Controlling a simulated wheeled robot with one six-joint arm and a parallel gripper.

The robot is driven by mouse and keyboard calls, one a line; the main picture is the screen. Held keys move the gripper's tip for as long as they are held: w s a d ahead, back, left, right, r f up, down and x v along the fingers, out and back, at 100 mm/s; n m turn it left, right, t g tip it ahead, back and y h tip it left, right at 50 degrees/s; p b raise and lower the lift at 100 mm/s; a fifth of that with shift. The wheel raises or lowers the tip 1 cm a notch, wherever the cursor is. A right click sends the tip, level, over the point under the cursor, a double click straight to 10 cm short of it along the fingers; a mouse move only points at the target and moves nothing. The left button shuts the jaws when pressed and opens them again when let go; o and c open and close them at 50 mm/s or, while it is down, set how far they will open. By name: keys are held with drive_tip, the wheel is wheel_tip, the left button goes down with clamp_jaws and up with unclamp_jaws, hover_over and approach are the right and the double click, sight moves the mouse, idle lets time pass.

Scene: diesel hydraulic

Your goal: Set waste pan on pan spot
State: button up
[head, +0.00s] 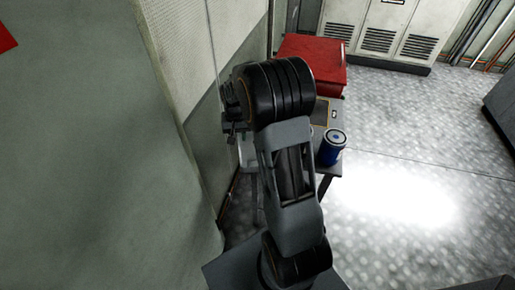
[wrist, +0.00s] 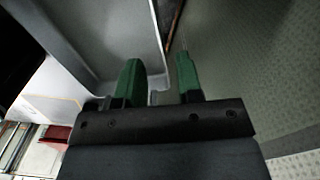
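A light grey pan-like thing, probably the waste pan (wrist: 112,30), fills the upper left of the wrist view. It also shows in part behind my arm in the head view (head: 247,152). My gripper (wrist: 160,75) has two green fingers standing apart. The pan's edge runs down between them, with a gap visible to the right finger. A dark patch with a yellowish outline (head: 320,112), perhaps the pan spot, lies on the table right of my arm and is partly covered.
A blue can (head: 331,148) stands near the table's front corner. A red box (head: 313,62) sits at the table's back. A wall (head: 205,130) is close on the left. Grey cabinets (head: 380,35) stand at the back. The floor (head: 420,150) on the right is clear.

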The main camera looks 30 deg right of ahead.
sight(248, 157)
drive_tip(key=shift+s+a+f+p, duration=0.1)
drive_tip(key=shift+f+p, duration=0.3)
drive_tip(key=shift+f, duration=2.65)
clamp_jaws()
